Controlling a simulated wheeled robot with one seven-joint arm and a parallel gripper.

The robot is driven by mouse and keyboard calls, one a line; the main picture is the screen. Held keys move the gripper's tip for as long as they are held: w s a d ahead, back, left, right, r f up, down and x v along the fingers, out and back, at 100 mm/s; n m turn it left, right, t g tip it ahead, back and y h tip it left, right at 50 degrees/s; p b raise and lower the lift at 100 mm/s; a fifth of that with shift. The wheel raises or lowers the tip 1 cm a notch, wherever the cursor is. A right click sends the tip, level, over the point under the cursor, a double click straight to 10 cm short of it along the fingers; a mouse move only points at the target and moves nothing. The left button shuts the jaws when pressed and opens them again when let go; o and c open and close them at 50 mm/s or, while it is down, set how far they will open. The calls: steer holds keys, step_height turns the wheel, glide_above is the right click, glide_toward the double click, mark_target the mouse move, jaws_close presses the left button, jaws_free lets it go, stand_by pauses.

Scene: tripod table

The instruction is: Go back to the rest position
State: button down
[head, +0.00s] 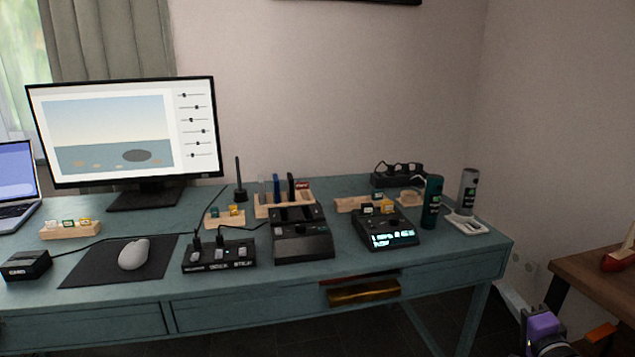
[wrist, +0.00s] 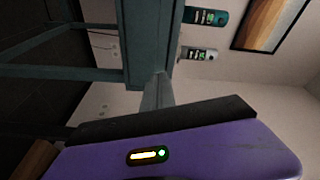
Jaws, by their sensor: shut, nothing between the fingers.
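My gripper (wrist: 160,77) shows in the wrist view as a purple housing with a black edge and a small lit display. Its grey fingers stand together, shut and empty. In the head view a purple part of my arm (head: 541,327) is low at the right, beyond the right end of the teal desk (head: 345,263). It is in front of the floor gap beside the wooden table, apart from the desk. The fingertips cannot be made out clearly in the head view.
The desk bears a monitor (head: 130,135), a mouse (head: 134,254), several black devices, a green bottle (head: 432,203) and a grey bottle (head: 468,190). A wooden table (head: 595,280) with a red object (head: 618,261) stands at the right.

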steer(key=s+a+f+n+h, duration=0.25)
steer(key=s+f, duration=0.25)
steer(key=s, duration=0.4)
steer(key=s+a+n+g+y, duration=0.1)
steer(key=s+a+n, duration=0.45)
steer(key=s, duration=0.85)
steer(key=s+a+n+g+y, duration=0.1)
steer(key=s+a+n, duration=0.2)
steer(key=s+a, duration=0.8)
steer(key=s+a+n+g+y, duration=0.1)
steer(key=s+a+n, duration=0.3)
steer(key=s, duration=1.2)
step_height(320, 180, up, 23)
steer(key=p, duration=2.3)
steer(key=shift+s+a+g, duration=0.15)
steer(key=shift+s+g, duration=0.05)
steer(key=shift+g, duration=0.1)
